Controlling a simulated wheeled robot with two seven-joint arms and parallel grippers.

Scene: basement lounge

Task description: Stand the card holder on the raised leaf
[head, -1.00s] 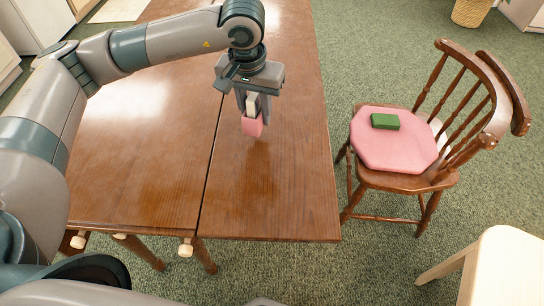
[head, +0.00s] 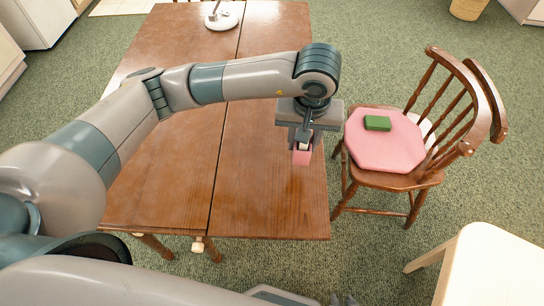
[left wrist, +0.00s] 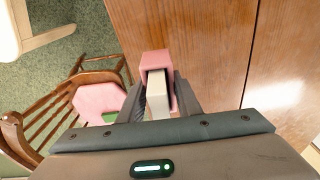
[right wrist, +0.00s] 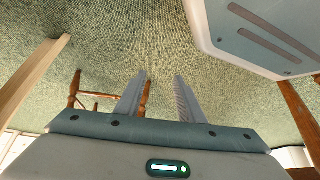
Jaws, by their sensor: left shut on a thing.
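My left gripper (head: 303,142) is shut on the card holder (head: 301,157), a small pink holder with a white piece inside. In the left wrist view, the card holder (left wrist: 155,60) sits between the fingertips. The holder is over the raised leaf (head: 260,195), the brown wooden right part of the table, near its right edge. It appears to hang above the leaf; the exact gap is hard to tell. My right gripper (right wrist: 160,100) is open and empty, with green carpet behind it; its tips show at the bottom of the head view (head: 343,300).
A wooden chair (head: 400,180) with a pink cushion (head: 383,148) and a green block (head: 377,123) stands right of the leaf. A pale stool (head: 490,260) is at bottom right. A white lamp-like object (head: 222,18) stands at the table's far end. The leaf's near part is clear.

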